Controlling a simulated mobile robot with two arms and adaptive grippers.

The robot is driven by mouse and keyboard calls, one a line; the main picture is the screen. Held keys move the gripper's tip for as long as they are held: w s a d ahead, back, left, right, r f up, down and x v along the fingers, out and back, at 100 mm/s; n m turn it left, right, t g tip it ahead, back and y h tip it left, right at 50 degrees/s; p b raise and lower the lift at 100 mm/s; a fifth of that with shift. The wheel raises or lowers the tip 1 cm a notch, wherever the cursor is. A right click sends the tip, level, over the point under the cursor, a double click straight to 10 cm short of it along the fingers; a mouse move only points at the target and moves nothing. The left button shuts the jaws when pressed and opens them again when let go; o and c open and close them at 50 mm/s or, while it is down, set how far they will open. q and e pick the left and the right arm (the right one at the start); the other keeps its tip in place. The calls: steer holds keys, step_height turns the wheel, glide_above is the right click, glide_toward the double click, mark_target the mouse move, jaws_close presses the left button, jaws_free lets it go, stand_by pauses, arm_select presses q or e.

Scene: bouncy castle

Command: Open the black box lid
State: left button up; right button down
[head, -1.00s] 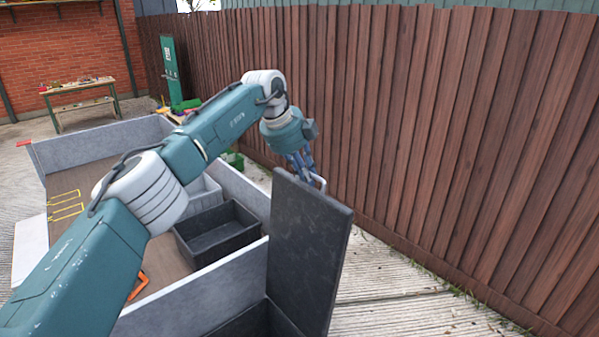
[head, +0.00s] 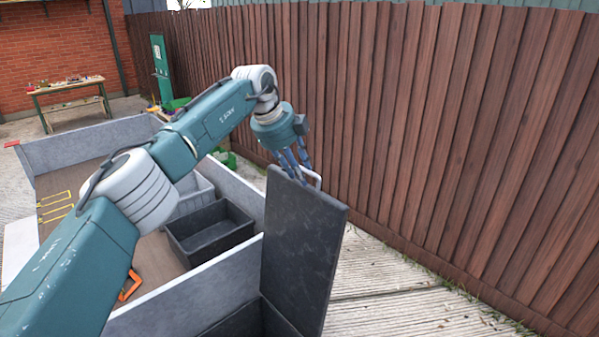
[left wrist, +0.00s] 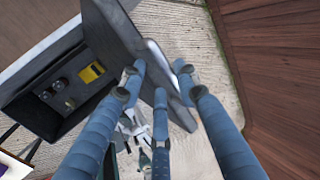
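The black box (head: 236,324) is at the bottom of the head view, only partly in frame. Its dark lid (head: 303,250) stands up nearly vertical, swung open. It also shows in the left wrist view (left wrist: 113,32). A pale handle (head: 315,178) is on the lid's right-hand face near the top edge. My left gripper (head: 302,180) is at the lid's top edge beside the handle. In the left wrist view its blue fingers (left wrist: 160,82) are straight and apart, with the handle (left wrist: 157,58) showing between them; no firm grip shows. My right gripper is out of view.
A grey-walled enclosure (head: 200,290) holds a black open crate (head: 212,238), a grey bin (head: 192,198) and an orange frame (head: 130,287). A wooden fence (head: 440,140) runs along the right. The paved strip (head: 380,290) between lid and fence is clear.

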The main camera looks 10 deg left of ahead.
arm_select(q)
steer(key=v, duration=1.1)
steer(key=shift+s+a, duration=0.1)
